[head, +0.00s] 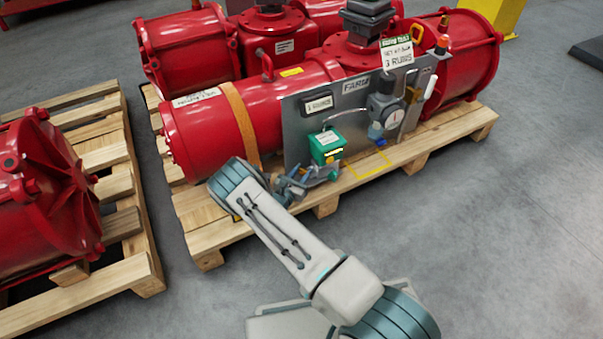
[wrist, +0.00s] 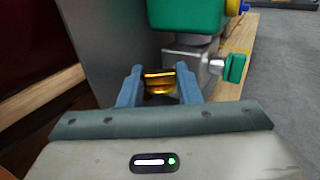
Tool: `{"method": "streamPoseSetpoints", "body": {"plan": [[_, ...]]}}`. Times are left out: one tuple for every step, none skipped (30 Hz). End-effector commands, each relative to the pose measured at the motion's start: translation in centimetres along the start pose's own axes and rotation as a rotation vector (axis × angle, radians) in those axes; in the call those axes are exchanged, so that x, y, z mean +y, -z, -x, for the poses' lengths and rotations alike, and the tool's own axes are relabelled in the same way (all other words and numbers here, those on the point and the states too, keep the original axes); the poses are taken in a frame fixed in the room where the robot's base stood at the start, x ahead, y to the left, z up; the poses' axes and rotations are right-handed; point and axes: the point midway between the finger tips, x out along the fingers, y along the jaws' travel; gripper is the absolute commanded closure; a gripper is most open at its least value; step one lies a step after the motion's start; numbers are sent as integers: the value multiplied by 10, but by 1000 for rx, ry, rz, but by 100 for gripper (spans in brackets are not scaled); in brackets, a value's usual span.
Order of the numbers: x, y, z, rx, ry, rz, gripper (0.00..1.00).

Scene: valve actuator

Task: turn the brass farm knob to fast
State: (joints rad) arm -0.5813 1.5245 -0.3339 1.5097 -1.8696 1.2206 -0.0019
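The brass knob (wrist: 160,82) shows in the wrist view, low on the panel side, below and left of a green box (wrist: 188,15). My gripper (wrist: 160,76) has one blue finger on each side of it, and no gap shows between the knob and either finger. In the head view my gripper (head: 308,182) is at the lower edge of the grey panel (head: 297,130), just under the green box (head: 327,146). There the knob is hidden by the gripper. Any fast or slow marking cannot be read.
A green knob (wrist: 235,67) sticks out right of the grey block under the green box. The red actuator (head: 208,128) rests on a wooden pallet (head: 205,220). Floor is clear at right.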

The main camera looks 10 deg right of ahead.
Motion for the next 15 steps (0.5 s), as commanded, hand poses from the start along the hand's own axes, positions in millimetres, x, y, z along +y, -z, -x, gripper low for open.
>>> {"method": "streamPoseSetpoints", "body": {"plan": [[0,0,0,0,-1,0,92],[-1,0,0,0,-3,1,92],[-1,0,0,0,-7,1,92],[-1,0,0,0,-11,1,92],[-1,0,0,0,-17,2,92],[-2,-1,1,1,-27,4,92],[-2,-1,1,1,-35,4,92],[-2,-1,1,1,-46,4,92],[-3,-2,1,1,-63,6,92],[-3,-2,1,0,-78,6,92],[-3,-3,1,1,-96,7,92],[-4,-3,1,1,-121,8,92],[-4,-4,1,1,-141,8,92],[-4,-4,1,1,-164,8,92],[-5,-4,1,2,-195,9,92]]}}
